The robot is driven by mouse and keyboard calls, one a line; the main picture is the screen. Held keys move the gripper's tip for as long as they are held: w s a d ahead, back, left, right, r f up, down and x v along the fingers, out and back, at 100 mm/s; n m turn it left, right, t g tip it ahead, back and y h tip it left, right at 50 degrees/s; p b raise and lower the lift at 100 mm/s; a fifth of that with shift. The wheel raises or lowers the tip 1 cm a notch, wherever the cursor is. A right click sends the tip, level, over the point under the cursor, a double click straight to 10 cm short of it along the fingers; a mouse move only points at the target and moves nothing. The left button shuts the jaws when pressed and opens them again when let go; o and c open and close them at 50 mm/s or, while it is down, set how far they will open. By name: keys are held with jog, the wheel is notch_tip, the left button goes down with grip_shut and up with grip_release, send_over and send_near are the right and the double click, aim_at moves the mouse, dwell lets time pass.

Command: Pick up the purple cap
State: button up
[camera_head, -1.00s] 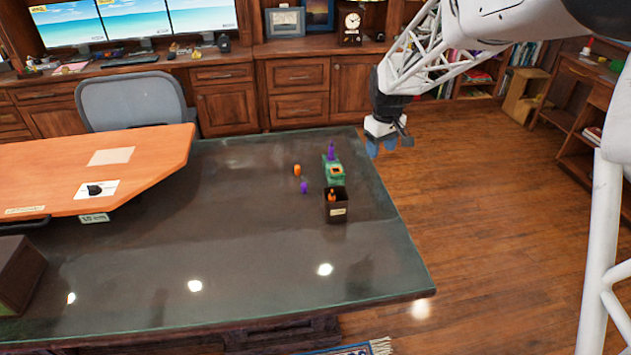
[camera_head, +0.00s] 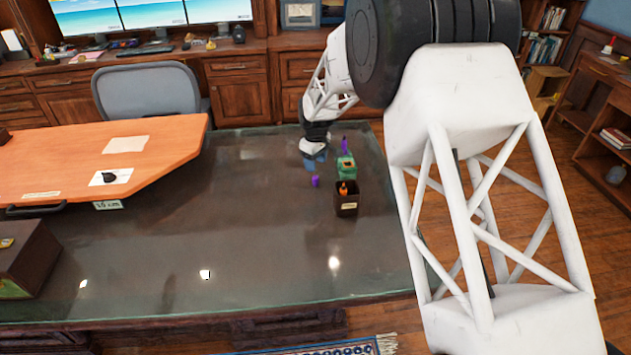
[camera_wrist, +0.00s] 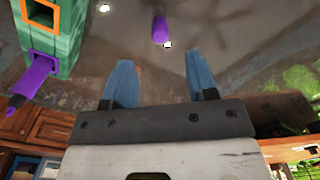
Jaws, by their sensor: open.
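The purple cap (camera_head: 315,181) stands on the dark glossy tabletop, left of the green block. It also shows in the wrist view (camera_wrist: 160,30), beyond the fingertips and roughly in line with the gap between them. My gripper (camera_head: 315,158) has blue fingers and is above the table, just behind the cap in the head view. In the wrist view my gripper (camera_wrist: 160,68) is open, with nothing between its fingers. An orange sliver (camera_wrist: 139,74) shows beside the left finger, mostly hidden by it.
A green block (camera_head: 346,163) with a purple marker (camera_head: 345,144) sticking up stands close by on the right. A dark box (camera_head: 346,205) holding an orange item is in front of it. An orange-topped desk (camera_head: 70,165) lies left. The table's front middle is clear.

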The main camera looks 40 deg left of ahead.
aim_at(315, 177)
jog(key=shift+f, duration=0.15)
jog(key=shift+f, duration=1.15)
jog(key=shift+f, duration=0.15)
jog(key=shift+f, duration=2.45)
grip_shut()
